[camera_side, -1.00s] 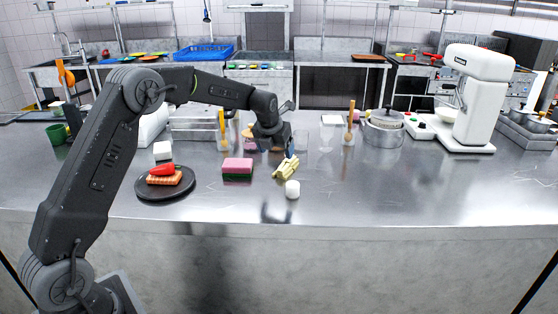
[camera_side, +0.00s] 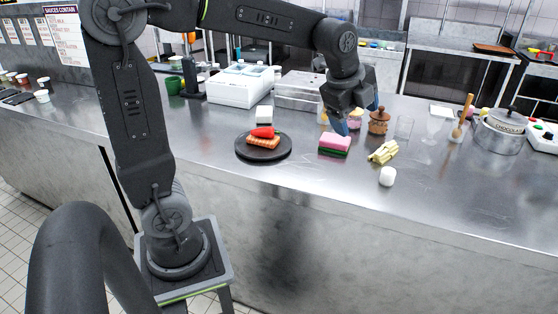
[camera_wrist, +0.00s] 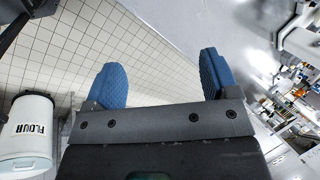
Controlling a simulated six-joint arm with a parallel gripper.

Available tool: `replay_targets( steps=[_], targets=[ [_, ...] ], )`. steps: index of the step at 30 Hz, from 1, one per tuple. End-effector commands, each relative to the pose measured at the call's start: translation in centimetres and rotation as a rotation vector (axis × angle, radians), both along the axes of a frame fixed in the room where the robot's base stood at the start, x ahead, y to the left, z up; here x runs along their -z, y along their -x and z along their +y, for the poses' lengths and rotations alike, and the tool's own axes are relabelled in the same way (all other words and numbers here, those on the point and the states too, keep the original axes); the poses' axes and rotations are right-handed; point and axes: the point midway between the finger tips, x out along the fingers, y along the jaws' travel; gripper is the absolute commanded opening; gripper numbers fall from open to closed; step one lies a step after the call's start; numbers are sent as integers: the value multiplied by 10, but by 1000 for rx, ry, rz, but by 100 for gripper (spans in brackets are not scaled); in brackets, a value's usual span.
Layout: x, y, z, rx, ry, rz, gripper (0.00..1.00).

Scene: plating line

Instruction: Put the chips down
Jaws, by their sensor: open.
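The chips (camera_side: 383,152), a pale yellow bundle of sticks, lie on the steel counter in the side view. They are right of the pink and green sponge (camera_side: 335,144) and just behind a small white cylinder (camera_side: 387,176). My gripper (camera_side: 356,116) is up and to the left of the chips, near the sponge, apart from the chips. Its blue fingers are spread in the wrist view (camera_wrist: 160,74), with nothing between them. The chips are not visible in the wrist view.
A dark plate (camera_side: 244,152) with toast and a red item stands left of the sponge. A lidded brown jar (camera_side: 379,122), a clear glass (camera_side: 403,128) and a steel pot (camera_side: 500,135) stand behind and right. The front counter strip is mostly clear.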

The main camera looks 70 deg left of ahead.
Motion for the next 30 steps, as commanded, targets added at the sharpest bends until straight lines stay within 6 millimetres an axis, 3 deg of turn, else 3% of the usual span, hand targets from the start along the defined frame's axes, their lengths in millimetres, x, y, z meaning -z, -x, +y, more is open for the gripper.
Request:
replay_targets(
  steps=[1, 4, 9, 15, 21, 30],
  targets=[
    [-5, 22, -9, -104, 57, -21, 80],
    [-7, 62, -23, -344, 189, -51, 80],
    [3, 126, -43, -739, 412, -88, 80],
    [22, 176, -54, -1085, 610, -103, 80],
    [32, 193, -57, -1218, 683, -104, 80],
    [32, 193, -57, -1224, 685, -105, 80]
  ],
)
